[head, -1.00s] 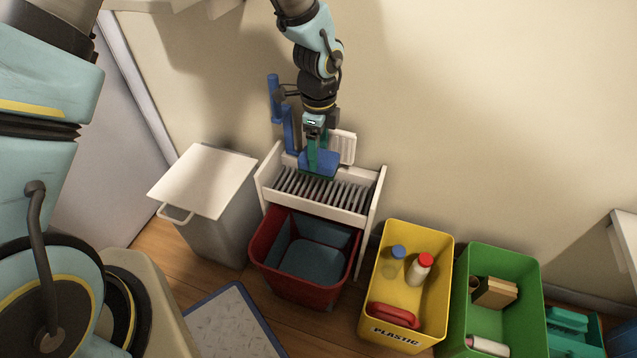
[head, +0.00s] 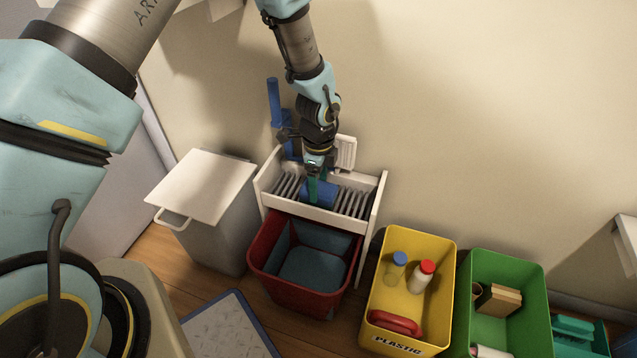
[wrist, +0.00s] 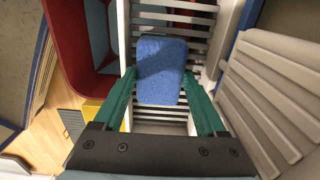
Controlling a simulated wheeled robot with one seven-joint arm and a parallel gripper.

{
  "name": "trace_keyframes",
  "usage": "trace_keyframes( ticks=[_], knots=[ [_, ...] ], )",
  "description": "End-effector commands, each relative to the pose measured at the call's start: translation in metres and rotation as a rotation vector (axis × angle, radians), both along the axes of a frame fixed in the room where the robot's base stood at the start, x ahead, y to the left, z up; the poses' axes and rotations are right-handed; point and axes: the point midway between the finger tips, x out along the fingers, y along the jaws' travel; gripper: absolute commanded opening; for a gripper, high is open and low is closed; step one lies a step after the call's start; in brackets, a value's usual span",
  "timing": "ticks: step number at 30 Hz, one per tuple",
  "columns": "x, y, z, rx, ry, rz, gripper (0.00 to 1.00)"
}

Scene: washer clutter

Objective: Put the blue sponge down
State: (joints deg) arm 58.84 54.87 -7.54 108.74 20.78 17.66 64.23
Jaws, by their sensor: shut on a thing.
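The blue sponge (head: 323,195) is at the slatted top of the white rack (head: 367,222). In the wrist view the sponge (wrist: 162,68) lies between the green fingers of my gripper (wrist: 160,80), with the grey slats beyond it. My gripper (head: 313,187) points down over the rack in the head view and is shut on the sponge. I cannot tell whether the sponge's underside touches the slats.
A red bin (head: 262,264) stands below the rack's front. A white lidded bin (head: 205,190) is on the left. Yellow (head: 443,258) and green (head: 532,290) bins with items are on the right. A blue upright part (head: 274,102) and a white slatted panel (head: 346,152) stand behind.

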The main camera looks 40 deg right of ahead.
Motion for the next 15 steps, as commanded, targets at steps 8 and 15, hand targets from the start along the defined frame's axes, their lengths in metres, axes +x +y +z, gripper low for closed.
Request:
trace_keyframes(
  ticks=[8, 15],
  knots=[
    [-0.0002, 0.0001, -0.0037, 0.001, 0.001, 0.000, 0.88],
    [-0.0002, 0.0002, -0.0036, 0.001, 0.001, 0.000, 1.00]
  ],
)
